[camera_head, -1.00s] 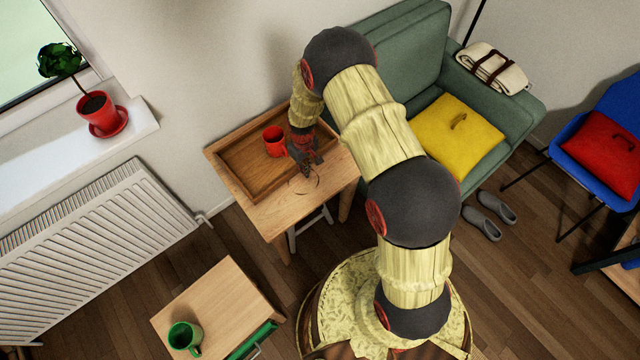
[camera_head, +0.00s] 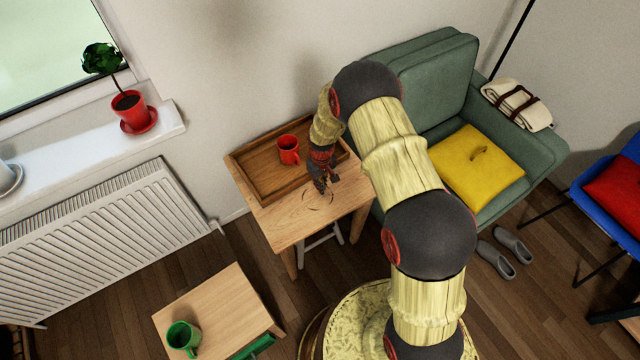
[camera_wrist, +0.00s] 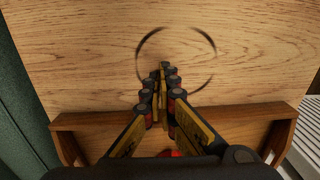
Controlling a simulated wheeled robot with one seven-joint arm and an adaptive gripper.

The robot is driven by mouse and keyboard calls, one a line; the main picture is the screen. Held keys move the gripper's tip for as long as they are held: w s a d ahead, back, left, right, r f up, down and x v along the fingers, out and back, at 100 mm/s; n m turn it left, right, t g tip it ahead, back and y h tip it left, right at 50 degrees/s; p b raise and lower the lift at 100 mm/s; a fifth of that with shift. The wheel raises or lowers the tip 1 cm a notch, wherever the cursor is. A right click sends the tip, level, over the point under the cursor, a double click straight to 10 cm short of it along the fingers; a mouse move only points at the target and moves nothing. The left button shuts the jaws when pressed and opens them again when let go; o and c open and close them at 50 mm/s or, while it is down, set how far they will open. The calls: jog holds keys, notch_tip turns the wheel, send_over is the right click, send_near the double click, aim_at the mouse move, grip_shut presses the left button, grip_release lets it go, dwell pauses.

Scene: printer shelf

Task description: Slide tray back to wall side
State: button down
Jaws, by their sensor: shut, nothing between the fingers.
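The brown wooden tray (camera_head: 250,178) lies on the small light-wood table (camera_head: 290,228), towards the wall, with a bare strip of table along its front. A red mug (camera_head: 289,150) stands in it. My gripper (camera_head: 320,188) is shut and empty, pointing down near the tray's front wall. In the wrist view, the shut fingers (camera_wrist: 162,75) are over the bare tabletop (camera_wrist: 80,60), and the tray wall (camera_wrist: 85,122) crosses behind them. A sliver of the mug shows at the bottom (camera_wrist: 171,153). I cannot tell whether the fingers touch the tray; my arm hides its right end.
A dark ring mark (camera_head: 318,198) is on the bare tabletop. A green armchair (camera_head: 436,85) with a yellow cushion (camera_head: 475,165) stands right of the table. A radiator (camera_head: 100,235) is on the left. A lower table (camera_head: 225,300) with a green mug (camera_head: 184,338) stands in front.

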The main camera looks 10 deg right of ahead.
notch_tip(320, 180, up, 10)
jog(key=p, duration=0.3)
